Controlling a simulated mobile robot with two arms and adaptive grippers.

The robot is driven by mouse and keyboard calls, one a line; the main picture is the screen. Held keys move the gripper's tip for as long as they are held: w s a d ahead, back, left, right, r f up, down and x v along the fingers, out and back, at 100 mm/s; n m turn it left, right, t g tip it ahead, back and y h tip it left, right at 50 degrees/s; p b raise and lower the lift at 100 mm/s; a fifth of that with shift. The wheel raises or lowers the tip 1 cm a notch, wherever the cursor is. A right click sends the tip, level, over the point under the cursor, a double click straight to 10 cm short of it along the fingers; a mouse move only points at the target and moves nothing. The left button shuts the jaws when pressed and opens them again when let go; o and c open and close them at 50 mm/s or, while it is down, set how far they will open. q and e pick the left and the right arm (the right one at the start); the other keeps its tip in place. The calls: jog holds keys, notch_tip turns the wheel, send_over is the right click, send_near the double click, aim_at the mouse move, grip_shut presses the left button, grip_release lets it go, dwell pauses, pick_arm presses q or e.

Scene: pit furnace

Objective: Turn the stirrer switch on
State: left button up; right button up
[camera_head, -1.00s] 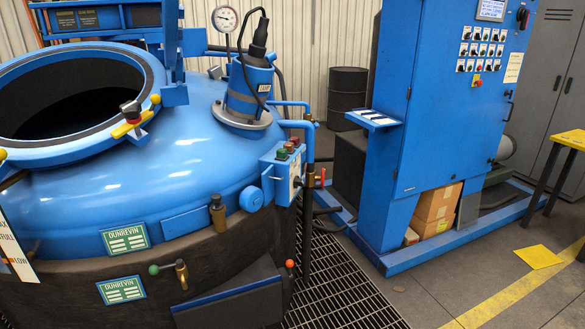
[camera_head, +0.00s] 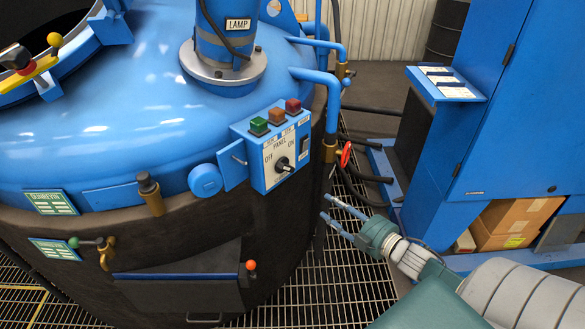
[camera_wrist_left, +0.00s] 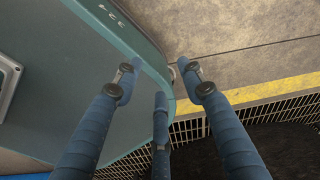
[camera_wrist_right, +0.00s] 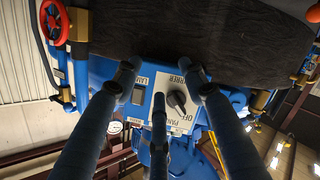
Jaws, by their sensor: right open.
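The blue panel box (camera_head: 262,178) is on the side of the blue furnace. Its white plate bears OFF and ON marks and a black rotary knob (camera_head: 284,164); I cannot tell its setting. A dark rocker switch (camera_head: 304,145) sits beside it. My right gripper (camera_head: 329,208) is open and empty, right of and below the box, apart from it. The right wrist view shows the knob (camera_wrist_right: 177,101) and the rocker, labelled LAM..., (camera_wrist_right: 139,95) beyond the spread fingers. A partly hidden label ends in RRER. My left gripper (camera_wrist_left: 162,85) is open and empty near my teal base.
Green, orange and red indicators (camera_head: 276,116) top the box. A red valve wheel (camera_head: 346,154) and blue pipes stand close on its right. A blue cabinet (camera_head: 480,120) stands further right. Floor grating (camera_head: 345,285) lies below.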

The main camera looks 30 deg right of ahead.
aim_at(290, 168)
jog(key=w+a+r+n+t+y, duration=0.1)
jog(key=a+r+n+y, duration=0.1)
jog(key=r, duration=0.3)
jog(key=w+a+r+n+y, duration=0.1)
jog(key=a+r, duration=0.2)
jog(key=r, duration=0.2)
jog(key=x, duration=1)
jog(key=shift+w+d+p, duration=0.1)
jog(key=shift+d+p, duration=0.2)
jog(key=shift+c, duration=0.5)
grip_shut()
